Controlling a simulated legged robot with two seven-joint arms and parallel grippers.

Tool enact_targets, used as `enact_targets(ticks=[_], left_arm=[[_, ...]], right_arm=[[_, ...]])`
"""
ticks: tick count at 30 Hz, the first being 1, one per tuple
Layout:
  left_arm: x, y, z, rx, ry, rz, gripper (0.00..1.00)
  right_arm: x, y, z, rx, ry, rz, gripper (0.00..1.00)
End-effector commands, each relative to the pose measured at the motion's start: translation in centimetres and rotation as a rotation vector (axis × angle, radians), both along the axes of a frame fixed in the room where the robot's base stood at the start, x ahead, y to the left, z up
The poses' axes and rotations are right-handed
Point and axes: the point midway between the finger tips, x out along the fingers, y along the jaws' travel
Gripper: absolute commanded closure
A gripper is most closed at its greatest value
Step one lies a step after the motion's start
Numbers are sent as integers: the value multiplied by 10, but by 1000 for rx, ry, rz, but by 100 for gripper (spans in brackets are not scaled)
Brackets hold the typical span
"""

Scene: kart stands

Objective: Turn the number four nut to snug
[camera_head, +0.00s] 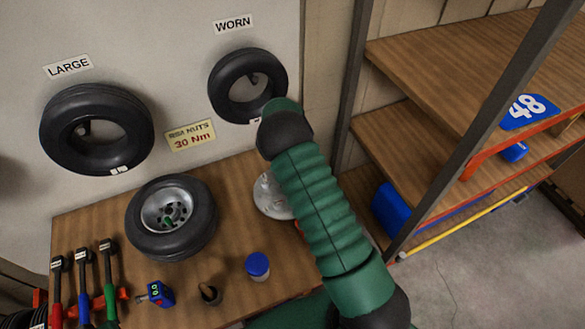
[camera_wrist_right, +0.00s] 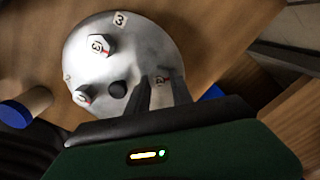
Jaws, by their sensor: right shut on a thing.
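The round silver hub (camera_head: 270,196) sits on the wooden bench, partly hidden behind my right arm. In the right wrist view the hub (camera_wrist_right: 120,65) shows nuts with small white, red-marked tags, one at the upper left (camera_wrist_right: 97,45) and one at the lower left (camera_wrist_right: 84,95). My right gripper (camera_wrist_right: 160,82) is at the hub's right part, with its fingers either side of a nut (camera_wrist_right: 160,79). It is shut on this nut, which the fingers largely hide. I cannot read its number. My left gripper is out of view.
A wheel with a tyre (camera_head: 172,218) lies left of the hub. A blue-capped jar (camera_head: 257,267), a blue device (camera_head: 159,293) and several coloured-handled wrenches (camera_head: 83,284) are near the front. Shelving (camera_head: 470,120) stands at the right.

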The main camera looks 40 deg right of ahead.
Motion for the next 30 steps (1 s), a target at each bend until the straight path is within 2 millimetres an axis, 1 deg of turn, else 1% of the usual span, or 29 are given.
enact_targets(ticks=[1, 18, 24, 30], left_arm=[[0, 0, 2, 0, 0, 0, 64], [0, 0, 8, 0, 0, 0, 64], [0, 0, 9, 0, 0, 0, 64], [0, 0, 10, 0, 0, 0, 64]], right_arm=[[7, 2, 5, -2, -18, -36, 100], [8, -2, 5, -2, -19, -554, 100], [7, -4, 5, -2, -18, -682, 100], [7, -5, 5, -3, -17, -758, 100]])
